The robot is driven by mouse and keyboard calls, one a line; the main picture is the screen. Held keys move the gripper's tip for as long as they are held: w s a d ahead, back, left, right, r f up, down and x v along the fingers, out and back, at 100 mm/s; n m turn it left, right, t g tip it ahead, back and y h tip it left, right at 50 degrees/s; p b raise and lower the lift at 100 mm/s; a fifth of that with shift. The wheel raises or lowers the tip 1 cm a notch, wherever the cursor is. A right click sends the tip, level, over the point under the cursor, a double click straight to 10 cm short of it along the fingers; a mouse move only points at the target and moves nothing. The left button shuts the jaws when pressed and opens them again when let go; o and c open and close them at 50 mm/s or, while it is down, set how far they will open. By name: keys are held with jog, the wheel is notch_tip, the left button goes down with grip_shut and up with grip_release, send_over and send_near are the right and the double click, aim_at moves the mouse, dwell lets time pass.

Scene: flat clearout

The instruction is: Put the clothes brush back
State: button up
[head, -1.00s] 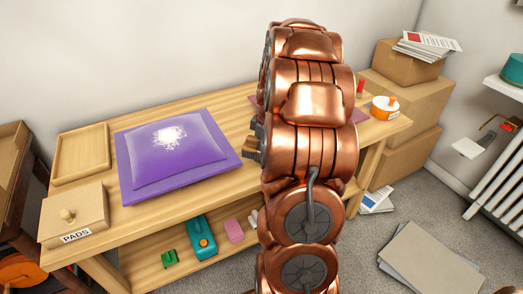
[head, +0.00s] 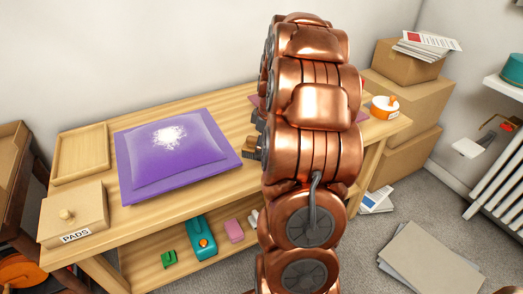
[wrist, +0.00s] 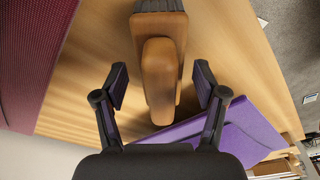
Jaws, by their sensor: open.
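The clothes brush (wrist: 161,75) has a tan wooden body and a dark bristle part at the top of the wrist view. It lies on the wooden bench top, between the fingers of my gripper (wrist: 161,86). My gripper is open, with a gap on each side of the brush. In the head view my copper arm hides most of the gripper; a small brown part of the brush (head: 251,142) shows at the arm's left edge.
A purple mat with a powder-marked purple cushion (head: 175,150) lies left of the brush. A wooden tray (head: 80,153) and a PADS box (head: 75,213) stand at the bench's left end. A maroon mat (wrist: 35,60) and an orange tin (head: 384,107) are toward the right end.

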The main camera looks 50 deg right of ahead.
jog(key=r, duration=0.3)
jog(key=s+r, duration=0.1)
jog(key=r, duration=0.5)
jog(key=shift+s+d+r, duration=0.15)
jog(key=shift+d+r, duration=0.1)
jog(key=shift+r, duration=0.1)
jog(key=s+a+m+g, duration=0.1)
jog(key=s+a, duration=0.2)
jog(key=a, duration=0.9)
jog(key=s+a+m+g, duration=0.1)
jog(key=s+a, duration=0.2)
jog(key=a, duration=0.8)
jog(key=s+a+f+m+g, duration=0.1)
jog(key=s+a+f, duration=0.1)
jog(key=s+a, duration=0.3)
jog(key=s+a+f+m+g, duration=0.1)
jog(key=s+a, duration=0.4)
jog(key=s, duration=0.7)
notch_tip(320, 180, down, 2)
jog(key=shift+a+f+m+g+h, duration=0.15)
jog(key=shift+a+m+g+h, duration=0.2)
jog(key=shift+m, duration=0.25)
jog(key=shift+d, duration=0.1)
notch_tip(320, 180, up, 16)
jog(key=w+t+p, duration=0.1)
jog(key=p, duration=1.3)
